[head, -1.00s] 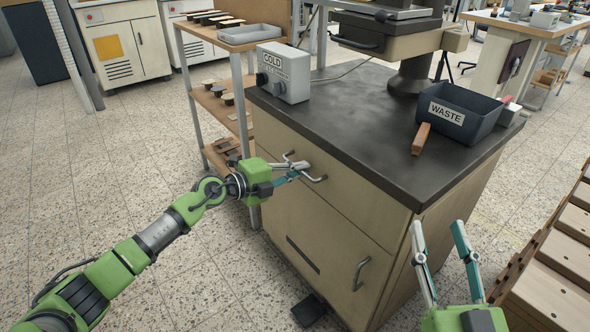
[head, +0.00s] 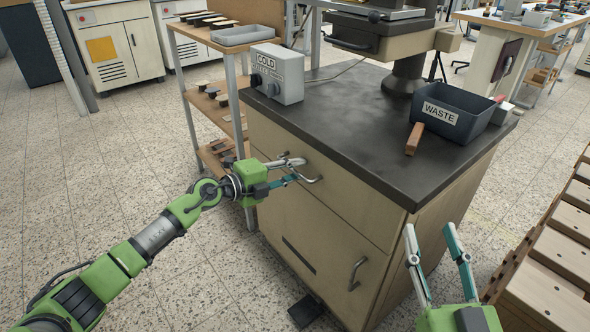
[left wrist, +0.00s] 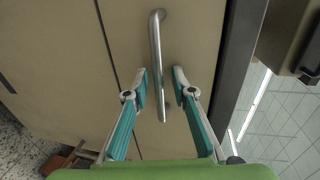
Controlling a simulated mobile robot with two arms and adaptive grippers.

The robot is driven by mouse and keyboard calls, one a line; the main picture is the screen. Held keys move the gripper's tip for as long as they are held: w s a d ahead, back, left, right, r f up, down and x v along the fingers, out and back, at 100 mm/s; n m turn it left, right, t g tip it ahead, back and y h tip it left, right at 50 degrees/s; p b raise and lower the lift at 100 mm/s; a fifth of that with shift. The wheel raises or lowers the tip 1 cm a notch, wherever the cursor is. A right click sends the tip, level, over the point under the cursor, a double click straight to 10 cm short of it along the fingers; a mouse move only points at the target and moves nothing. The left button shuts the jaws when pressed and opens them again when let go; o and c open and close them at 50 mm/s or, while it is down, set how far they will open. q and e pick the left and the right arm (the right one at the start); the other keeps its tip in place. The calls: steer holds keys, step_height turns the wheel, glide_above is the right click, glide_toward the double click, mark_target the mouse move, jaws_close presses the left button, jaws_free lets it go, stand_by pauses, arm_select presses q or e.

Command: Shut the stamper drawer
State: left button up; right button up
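The stamper drawer (head: 352,208) is the upper beige front of the cabinet under the black worktop. Its front looks about flush with the door below. Its metal bar handle (head: 315,179) also shows in the left wrist view (left wrist: 156,45). My left gripper (head: 298,171) is at the handle. In the left wrist view its fingers (left wrist: 161,76) stand spread on either side of the bar, with gaps visible, so it is open and not clamped on it. My right gripper (head: 428,228) is open and empty, in front of the cabinet's right side.
A grey COLD box (head: 283,80), a WASTE bin (head: 468,105) and a brown block (head: 414,139) are on the worktop. A shelf rack (head: 186,82) stands close behind the left gripper. Wooden crates (head: 560,250) lie at right. The left floor is clear.

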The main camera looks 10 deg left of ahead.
arm_select(q)
steer(key=v, duration=1.1)
steer(key=shift+s+a, duration=0.25)
steer(key=shift+s, duration=0.05)
